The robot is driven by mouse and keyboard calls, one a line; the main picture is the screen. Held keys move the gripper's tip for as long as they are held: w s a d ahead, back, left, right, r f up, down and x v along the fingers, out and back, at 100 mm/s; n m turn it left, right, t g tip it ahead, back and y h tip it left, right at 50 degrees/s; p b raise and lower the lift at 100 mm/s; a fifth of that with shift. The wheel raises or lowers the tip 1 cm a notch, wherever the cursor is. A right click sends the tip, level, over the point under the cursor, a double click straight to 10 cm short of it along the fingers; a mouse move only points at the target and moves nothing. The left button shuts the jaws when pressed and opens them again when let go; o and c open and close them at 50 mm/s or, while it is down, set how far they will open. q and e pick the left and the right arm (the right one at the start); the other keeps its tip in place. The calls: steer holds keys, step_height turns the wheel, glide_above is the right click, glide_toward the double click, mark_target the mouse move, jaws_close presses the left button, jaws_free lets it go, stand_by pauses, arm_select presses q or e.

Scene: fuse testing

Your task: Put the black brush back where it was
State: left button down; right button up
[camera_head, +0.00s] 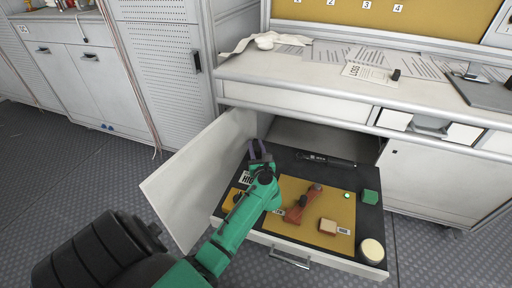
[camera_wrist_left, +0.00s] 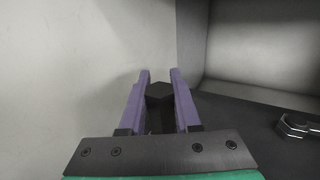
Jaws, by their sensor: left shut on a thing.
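My left gripper (camera_head: 258,148) is over the back left corner of the pulled-out drawer (camera_head: 322,263), close to the cabinet's open door. In the left wrist view, its purple fingers (camera_wrist_left: 159,76) are shut on a black thing (camera_wrist_left: 158,91), which I take to be the black brush. Only its dark blocky end shows between the fingers. In the head view I cannot make the brush out apart from the gripper and the dark drawer floor. My right gripper is in neither view.
The drawer holds a yellow mat (camera_head: 300,238), a red tool (camera_head: 304,203), a brown block (camera_head: 328,226), a green block (camera_head: 370,197), a pale round thing (camera_head: 372,251) and a long black tool (camera_head: 326,158). The open door (camera_head: 198,180) stands left. Papers (camera_head: 370,73) lie on the worktop.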

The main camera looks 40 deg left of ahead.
arm_select(q)
steer(key=shift+f, duration=0.1)
steer(key=c, duration=0.6)
jaws_free()
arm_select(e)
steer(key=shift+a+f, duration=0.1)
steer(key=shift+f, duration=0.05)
arm_select(q)
steer(key=shift+r, duration=0.2)
steer(key=p+v, duration=0.1)
steer(key=v, duration=1.1)
steer(key=shift+p, duration=0.3)
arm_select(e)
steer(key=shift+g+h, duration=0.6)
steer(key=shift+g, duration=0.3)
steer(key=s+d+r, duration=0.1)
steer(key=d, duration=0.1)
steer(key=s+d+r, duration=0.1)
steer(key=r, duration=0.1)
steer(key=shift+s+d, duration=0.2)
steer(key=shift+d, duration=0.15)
arm_select(q)
steer(key=shift+d, duration=0.1)
